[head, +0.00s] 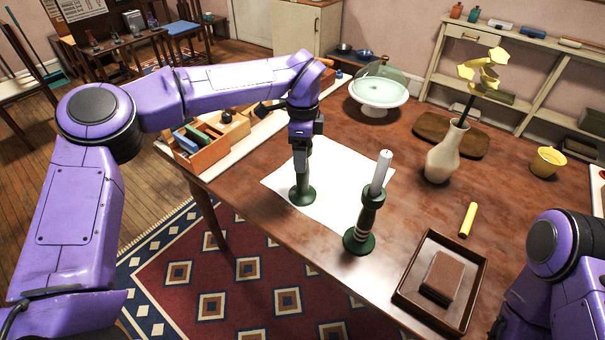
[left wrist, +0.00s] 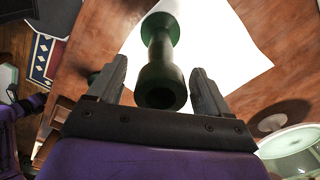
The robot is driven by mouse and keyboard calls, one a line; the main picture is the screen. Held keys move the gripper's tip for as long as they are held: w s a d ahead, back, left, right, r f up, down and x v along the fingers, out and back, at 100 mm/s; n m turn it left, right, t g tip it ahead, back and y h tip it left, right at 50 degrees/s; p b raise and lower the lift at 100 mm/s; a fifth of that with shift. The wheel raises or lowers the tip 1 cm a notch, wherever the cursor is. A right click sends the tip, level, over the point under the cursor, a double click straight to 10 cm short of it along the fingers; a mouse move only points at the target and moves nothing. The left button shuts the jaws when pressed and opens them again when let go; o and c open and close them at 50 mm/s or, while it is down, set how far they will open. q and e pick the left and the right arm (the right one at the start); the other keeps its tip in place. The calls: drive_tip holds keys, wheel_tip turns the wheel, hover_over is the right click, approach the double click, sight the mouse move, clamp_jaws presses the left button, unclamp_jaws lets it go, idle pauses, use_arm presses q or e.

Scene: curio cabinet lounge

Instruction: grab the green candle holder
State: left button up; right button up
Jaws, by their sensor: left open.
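A dark green candle holder (head: 302,195) without a candle stands upright on white paper on the table. In the head view its upper part is hidden behind my left gripper (head: 301,165), which points down over it. In the left wrist view the candle holder (left wrist: 161,60) shows its dark open socket between the two open fingers of my left gripper (left wrist: 157,88), with gaps at both sides. My right gripper is out of view.
A brown tray (head: 402,290) with a brown block lies at the front right, near a yellow stick (head: 467,220). A cream vase (head: 446,155) with yellow flowers and a glass-domed white stand (head: 378,105) are behind. A wooden organiser (head: 195,158) stands left.

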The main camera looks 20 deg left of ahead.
use_arm(q)
clamp_jaws()
drive_tip(key=shift+w, duration=0.1)
